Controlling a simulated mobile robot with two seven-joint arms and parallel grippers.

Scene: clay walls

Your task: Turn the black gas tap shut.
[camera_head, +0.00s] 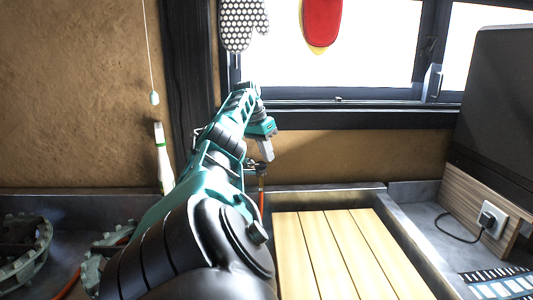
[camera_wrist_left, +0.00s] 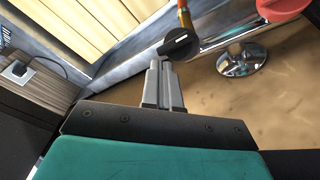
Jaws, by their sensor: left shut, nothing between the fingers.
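The black gas tap (camera_wrist_left: 180,43) shows in the left wrist view as a short black handle on a brass and orange pipe (camera_wrist_left: 184,16). It lies just past the tips of my left gripper (camera_wrist_left: 162,64). The fingers are together with nothing between them. Whether a fingertip touches the handle, I cannot tell. In the head view my left gripper (camera_head: 267,156) points down near the wall, beside the dark fitting above the orange hose (camera_head: 262,205). The tap is small and partly hidden there. My right gripper is not in view.
A red handle (camera_wrist_left: 283,7) and a round chrome wall plate (camera_wrist_left: 243,62) are close by in the left wrist view. The wooden slatted board (camera_head: 335,255) lies in front of the wall. A socket with a plug (camera_head: 490,219) is at the right; a white-green bottle (camera_head: 162,160) stands left.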

